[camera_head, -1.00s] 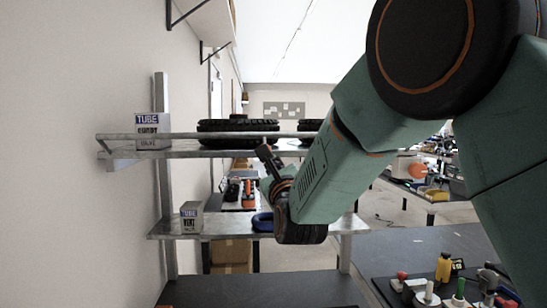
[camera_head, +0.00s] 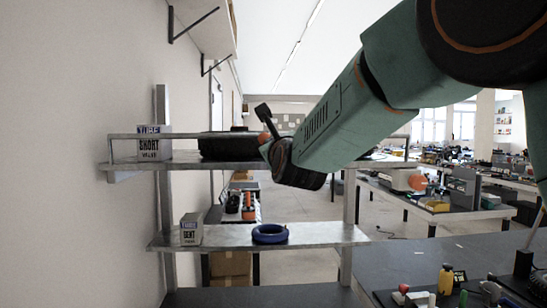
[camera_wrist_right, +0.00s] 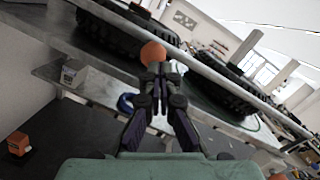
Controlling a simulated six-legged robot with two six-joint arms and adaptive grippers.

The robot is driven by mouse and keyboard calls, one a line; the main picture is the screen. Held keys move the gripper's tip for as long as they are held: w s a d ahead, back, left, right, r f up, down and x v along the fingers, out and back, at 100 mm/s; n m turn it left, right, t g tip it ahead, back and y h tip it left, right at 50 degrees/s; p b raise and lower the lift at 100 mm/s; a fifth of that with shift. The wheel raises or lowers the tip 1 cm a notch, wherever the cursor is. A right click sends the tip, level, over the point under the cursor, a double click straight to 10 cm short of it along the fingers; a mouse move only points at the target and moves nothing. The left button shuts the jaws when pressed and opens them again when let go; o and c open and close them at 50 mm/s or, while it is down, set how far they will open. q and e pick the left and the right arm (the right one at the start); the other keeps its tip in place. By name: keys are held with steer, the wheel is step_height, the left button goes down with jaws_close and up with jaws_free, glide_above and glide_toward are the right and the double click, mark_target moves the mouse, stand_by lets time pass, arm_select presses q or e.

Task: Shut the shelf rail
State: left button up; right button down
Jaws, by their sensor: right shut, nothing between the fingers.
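The shelf rail (camera_head: 190,135) is a thin metal bar along the front of the upper shelf (camera_head: 190,165). Its left end post stands upright at the shelf edge. The rail also crosses the wrist view diagonally (camera_wrist_right: 226,74). My right gripper (camera_head: 262,110) is at the rail's middle, its dark fingers pointing up and slightly left. In the wrist view its fingers (camera_wrist_right: 158,78) are shut with nothing between them. A round orange thing (camera_wrist_right: 153,52) shows just beyond the fingertips; I cannot tell whether they touch. My right arm hides part of the rail. My left gripper is not in view.
A tube box (camera_head: 153,146) and black tires (camera_head: 226,146) sit on the upper shelf behind the rail. The lower shelf holds a small box (camera_head: 191,229) and a blue ring (camera_head: 270,234). A dark table with small items lies at lower right.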

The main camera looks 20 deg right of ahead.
steer(key=shift+w+d+r+b, duration=0.2)
steer(key=shift+w+r+b, duration=0.4)
steer(key=shift+r, duration=0.35)
steer(key=shift+s, duration=0.1)
steer(key=s+a, duration=0.1)
steer(key=s, duration=0.5)
steer(key=shift+s+f, duration=0.25)
steer(key=shift+f, duration=0.1)
